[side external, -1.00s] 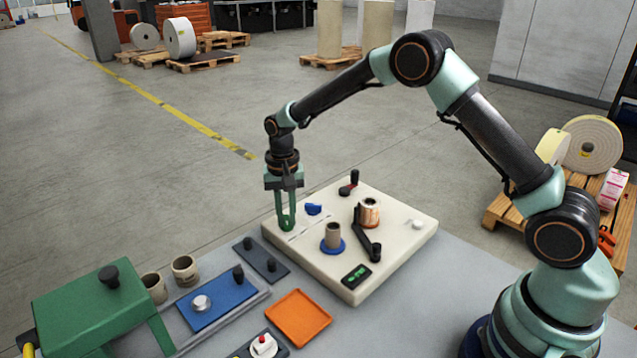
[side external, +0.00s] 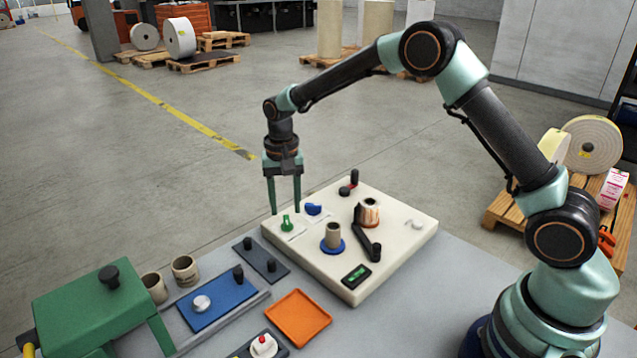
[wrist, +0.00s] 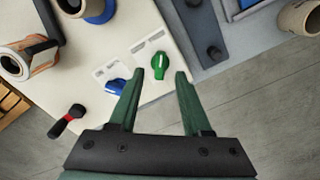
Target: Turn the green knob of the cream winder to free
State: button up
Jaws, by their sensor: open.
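The cream winder (side external: 390,257) stands on the grey table. Its green knob (side external: 287,222) sits near the left corner of its top, and a blue knob (side external: 313,209) sits beside it. In the wrist view the green knob (wrist: 160,64) has a pale line along its handle and stands next to a white marking on the panel; the marking is too small to read. My gripper (side external: 286,210) is open and empty, fingers pointing down. In the wrist view my gripper (wrist: 154,88) has its fingertips on either side below the green knob, apart from it.
On the winder are a blue-based spindle with a core (side external: 333,238), a black crank arm (side external: 368,235), a label roll (side external: 369,212) and a red-and-black lever (side external: 349,184). An orange tray (side external: 298,317), a blue plate (side external: 217,303) and a green machine (side external: 95,308) stand nearby.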

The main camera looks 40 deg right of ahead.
aim_at(288, 219)
notch_tip(288, 219, up, 9)
dwell(0.3)
jog(key=s+d+r+n+t, duration=0.3)
jog(key=s+r, duration=0.6)
jog(key=s+d+f+n+t, duration=0.1)
jog(key=s+n, duration=0.3)
jog(key=s, duration=0.9)
jog(key=shift+d+t, duration=0.5)
jog(key=shift+t, duration=0.3)
